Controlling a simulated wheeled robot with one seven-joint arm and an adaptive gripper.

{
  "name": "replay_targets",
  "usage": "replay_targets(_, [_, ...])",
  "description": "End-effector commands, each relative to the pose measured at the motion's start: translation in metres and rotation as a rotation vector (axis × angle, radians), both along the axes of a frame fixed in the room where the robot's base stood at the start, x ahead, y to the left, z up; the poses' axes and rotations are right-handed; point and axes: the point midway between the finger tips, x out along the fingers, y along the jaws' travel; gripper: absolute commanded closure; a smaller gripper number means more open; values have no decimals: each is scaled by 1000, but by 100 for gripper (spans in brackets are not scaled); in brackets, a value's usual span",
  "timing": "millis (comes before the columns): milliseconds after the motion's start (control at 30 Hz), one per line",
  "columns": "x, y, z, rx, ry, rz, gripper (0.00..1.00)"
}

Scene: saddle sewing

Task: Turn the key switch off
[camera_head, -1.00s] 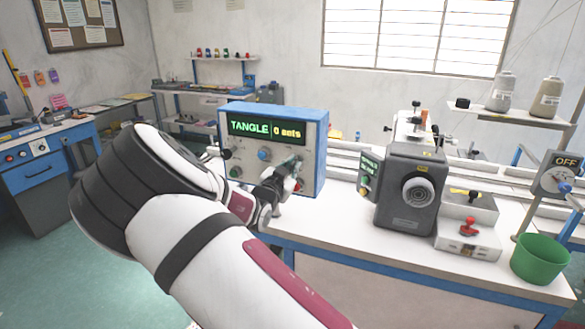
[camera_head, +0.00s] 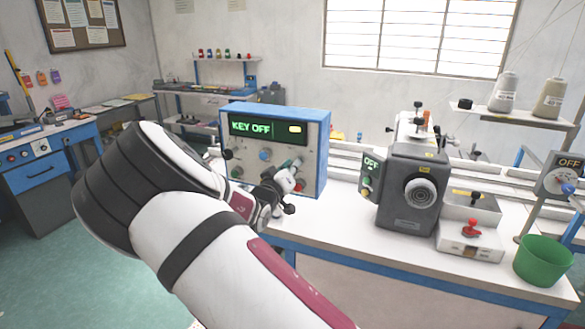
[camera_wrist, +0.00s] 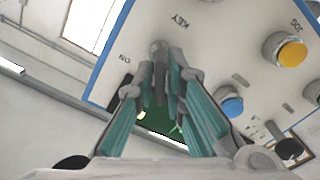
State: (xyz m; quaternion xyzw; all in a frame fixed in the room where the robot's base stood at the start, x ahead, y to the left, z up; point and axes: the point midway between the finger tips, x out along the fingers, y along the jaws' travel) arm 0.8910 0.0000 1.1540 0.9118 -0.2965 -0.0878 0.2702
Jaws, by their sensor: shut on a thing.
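The blue-edged control box (camera_head: 323,150) stands on the white bench, and its display (camera_head: 262,129) reads "KEY OFF". My gripper (camera_head: 284,186) is at the lower front of this box. In the wrist view, my gripper (camera_wrist: 163,75) is shut on the key switch (camera_wrist: 158,47), below the "KEY" label. An "ON" mark shows to the left of the key switch there. The fingers hide part of the key, so its exact angle is hard to read. In the head view, the key is hidden behind my gripper.
A blue button (camera_wrist: 231,107) and a yellow knob (camera_wrist: 291,53) sit on the same panel. Bare bench top lies in front.

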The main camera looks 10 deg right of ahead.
Motion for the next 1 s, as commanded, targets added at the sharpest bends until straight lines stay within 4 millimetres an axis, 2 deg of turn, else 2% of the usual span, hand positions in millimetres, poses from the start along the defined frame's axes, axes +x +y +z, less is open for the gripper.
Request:
replay_targets(400, [0,1,-1,-158,116,1,100])
replay_targets(967, [1,1,-1,-182,133,1,100])
replay_targets(1000, [1,1,-1,-182,133,1,84])
